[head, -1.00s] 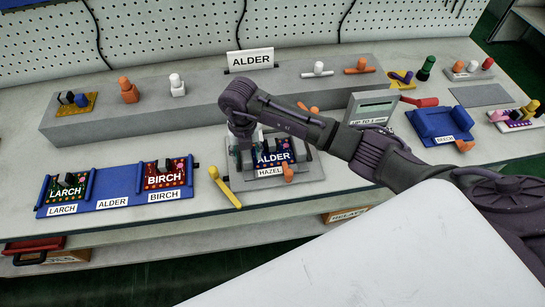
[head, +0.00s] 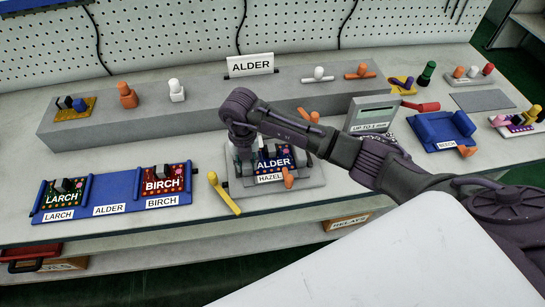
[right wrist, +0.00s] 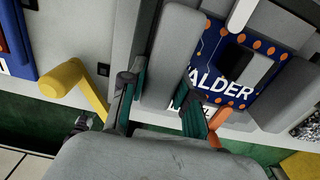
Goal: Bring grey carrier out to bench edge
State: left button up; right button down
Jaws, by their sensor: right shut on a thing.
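The grey carrier (head: 309,160) holds the dark blue ALDER board (head: 274,162) and sits on a grey base plate (head: 309,183) with a HAZEL label (head: 270,178) at its front. My right gripper (head: 243,152) points down at the carrier's left side. In the right wrist view my right gripper (right wrist: 160,112) has its teal-padded fingers either side of the carrier's grey side rail (right wrist: 168,55), shut on it. The board (right wrist: 212,70) lies just right of that rail. The arm hides part of the carrier in the head view. My left gripper is not in view.
A yellow lever (head: 222,192) is left of the base plate and an orange lever (head: 288,177) is at its front right. A blue rack (head: 109,196) with LARCH and BIRCH boards stands left. A grey raised ledge (head: 190,112) runs behind. A grey meter box (head: 372,110) stands right.

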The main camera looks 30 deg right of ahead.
aim_at(250, 184)
jog(key=shift+r, duration=0.1)
jog(key=shift+s+a+p, duration=0.2)
jog(key=shift+s+p, duration=0.25)
jog(key=shift+s, duration=0.2)
jog(key=shift+s+a+p, duration=0.15)
jog(key=shift+s+p, duration=0.3)
jog(key=shift+s, duration=0.2)
jog(key=shift+s+a+p, duration=0.2)
jog(key=shift+s+p, duration=0.1)
jog(key=shift+s, duration=0.35)
jog(key=shift+s+a+p, duration=0.15)
jog(key=shift+s+p, duration=0.15)
jog(key=shift+s, duration=0.3)
jog(key=c, duration=0.8)
grip_release()
jog(key=shift+o, duration=0.2)
jog(key=shift+f, duration=0.2)
jog(key=shift+w+r, duration=0.1)
jog(key=shift+r, duration=0.4)
notch_tip(250, 184, up, 11)
